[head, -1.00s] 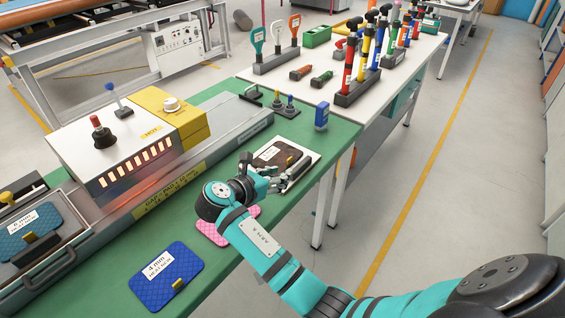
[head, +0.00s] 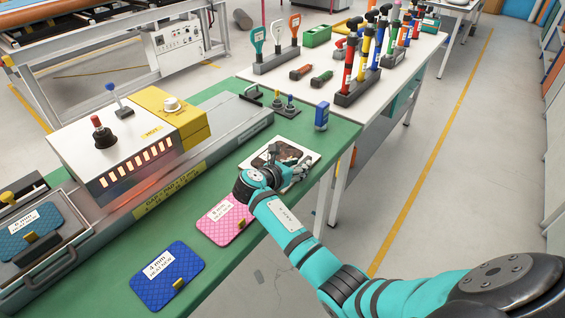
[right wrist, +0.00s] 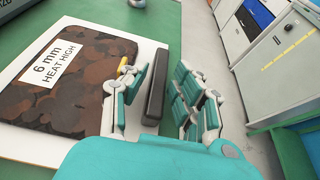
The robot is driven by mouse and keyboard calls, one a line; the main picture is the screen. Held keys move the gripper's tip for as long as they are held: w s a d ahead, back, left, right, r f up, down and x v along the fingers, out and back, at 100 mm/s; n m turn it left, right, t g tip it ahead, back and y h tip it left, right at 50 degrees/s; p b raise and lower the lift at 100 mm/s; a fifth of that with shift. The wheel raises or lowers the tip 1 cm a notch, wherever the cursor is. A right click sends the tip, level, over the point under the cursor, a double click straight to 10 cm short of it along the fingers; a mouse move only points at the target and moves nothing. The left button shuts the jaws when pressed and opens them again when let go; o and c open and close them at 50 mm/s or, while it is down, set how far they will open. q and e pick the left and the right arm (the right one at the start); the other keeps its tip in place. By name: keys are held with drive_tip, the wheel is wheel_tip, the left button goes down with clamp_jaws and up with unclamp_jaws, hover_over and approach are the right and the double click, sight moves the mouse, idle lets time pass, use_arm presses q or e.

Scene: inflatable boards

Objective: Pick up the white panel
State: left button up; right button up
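The white panel (head: 313,157) lies flat on the green table, with a brown mottled pad (head: 268,154) on it. In the right wrist view the pad (right wrist: 65,82) bears a label "6 mm HEAT HIGH", and the white panel (right wrist: 35,150) shows around it. A dark upright bar (right wrist: 155,85) stands at the panel's right side. My right gripper (right wrist: 158,98) is open, with one finger on each side of the bar; a gap shows on the bar's right. In the head view my right gripper (head: 293,174) is at the panel's right edge, partly hidden by its wrist. My left gripper is not in view.
A pink pad (head: 222,220) and a blue pad (head: 166,277) lie nearer on the green table (head: 215,262). A heater box (head: 118,145) on a rail stands to the left. A white table (head: 318,85) with upright tools is behind. Floor is clear to the right.

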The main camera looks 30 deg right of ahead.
clamp_jaws()
drive_tip(key=shift+r, duration=0.15)
